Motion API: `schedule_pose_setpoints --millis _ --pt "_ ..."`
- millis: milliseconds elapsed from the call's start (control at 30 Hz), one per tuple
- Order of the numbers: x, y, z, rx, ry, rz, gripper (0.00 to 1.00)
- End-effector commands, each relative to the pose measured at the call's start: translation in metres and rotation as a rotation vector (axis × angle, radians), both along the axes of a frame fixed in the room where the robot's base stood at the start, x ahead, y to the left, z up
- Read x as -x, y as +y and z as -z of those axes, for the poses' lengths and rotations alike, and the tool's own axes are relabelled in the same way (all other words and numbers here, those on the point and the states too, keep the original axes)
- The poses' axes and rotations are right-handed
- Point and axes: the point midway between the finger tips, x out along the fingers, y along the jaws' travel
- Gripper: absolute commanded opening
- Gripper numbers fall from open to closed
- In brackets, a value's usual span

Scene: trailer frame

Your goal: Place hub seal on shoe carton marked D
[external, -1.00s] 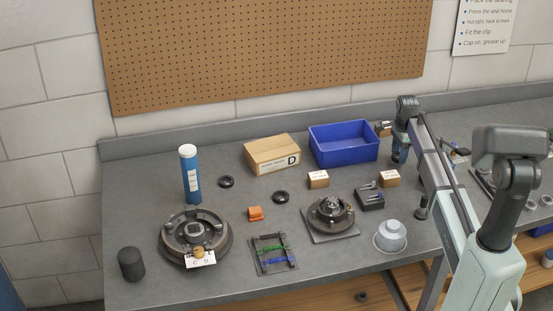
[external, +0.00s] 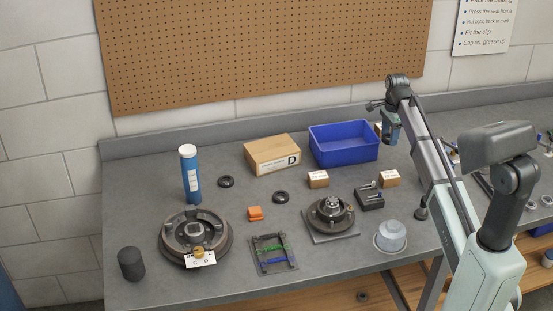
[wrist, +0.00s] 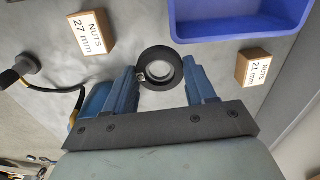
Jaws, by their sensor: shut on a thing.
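In the wrist view a black ring, the hub seal (wrist: 147,57), sits between the fingertips of my gripper (wrist: 162,72), which is shut on it. A pale surface shows through its hole. In the external view my gripper (external: 388,132) hangs above the bench, right of the blue bin; the seal cannot be made out clearly there. The shoe carton marked D (external: 268,152) is a closed brown box at the back of the bench, left of the blue bin. My gripper is well to the right of it, and the carton's top looks bare.
The blue bin (external: 343,155) stands between carton and gripper; its edge shows in the wrist view (wrist: 235,30). Nut boxes (external: 318,179) (external: 389,178) stand in front. Two black round parts (external: 226,182) (external: 281,197), a blue tube (external: 190,178) and a brake drum (external: 168,240) are further left.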

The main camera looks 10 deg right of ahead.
Motion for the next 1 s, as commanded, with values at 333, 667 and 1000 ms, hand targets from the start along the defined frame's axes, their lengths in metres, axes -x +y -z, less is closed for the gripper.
schedule_pose_setpoints --millis 333,667,1000 --pt "-0.015 0.126 -0.008 0.000 -0.007 -0.163 0.26" --pt "-0.039 0.258 -0.026 -0.001 -0.015 -0.320 0.26" --pt "-0.073 0.373 -0.050 -0.003 -0.017 -0.372 0.26"
